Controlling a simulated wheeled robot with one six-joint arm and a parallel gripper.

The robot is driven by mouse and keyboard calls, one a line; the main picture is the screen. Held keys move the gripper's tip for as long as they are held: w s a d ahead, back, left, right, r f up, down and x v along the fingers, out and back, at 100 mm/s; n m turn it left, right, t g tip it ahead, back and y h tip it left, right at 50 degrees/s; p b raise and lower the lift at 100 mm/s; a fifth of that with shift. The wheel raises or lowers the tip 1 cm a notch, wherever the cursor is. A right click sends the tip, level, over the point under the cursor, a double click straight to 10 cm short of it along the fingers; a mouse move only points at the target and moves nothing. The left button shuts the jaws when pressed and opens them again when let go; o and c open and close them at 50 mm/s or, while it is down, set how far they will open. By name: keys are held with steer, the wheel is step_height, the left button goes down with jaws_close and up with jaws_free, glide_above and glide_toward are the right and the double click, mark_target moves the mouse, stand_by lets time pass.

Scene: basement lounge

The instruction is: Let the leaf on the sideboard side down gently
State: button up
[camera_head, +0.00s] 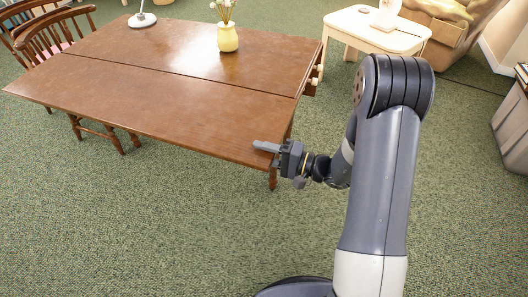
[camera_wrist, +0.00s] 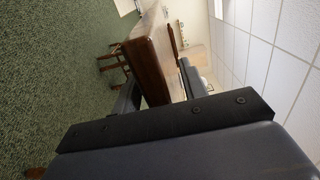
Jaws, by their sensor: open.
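A brown wooden drop-leaf table (camera_head: 190,58) stands in the head view, with a seam across its top. Its near leaf (camera_head: 150,108) is raised and looks level with the rest of the top. My gripper (camera_head: 268,150) is at the leaf's near right corner, with one finger above the top surface; the other finger is mostly hidden. In the wrist view my gripper (camera_wrist: 158,84) has its fingers apart, with the leaf's edge (camera_wrist: 150,62) between them. I cannot tell whether either finger touches the wood. What holds the leaf from below is hidden.
A yellow vase (camera_head: 228,38) with flowers and a white lamp base (camera_head: 142,19) stand on the far part of the top. Wooden chairs (camera_head: 48,38) are at the left. A cream side table (camera_head: 375,30) is behind right. Green carpet in front is clear.

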jaws_close()
stand_by(0.3)
steer(key=shift+f, duration=0.1)
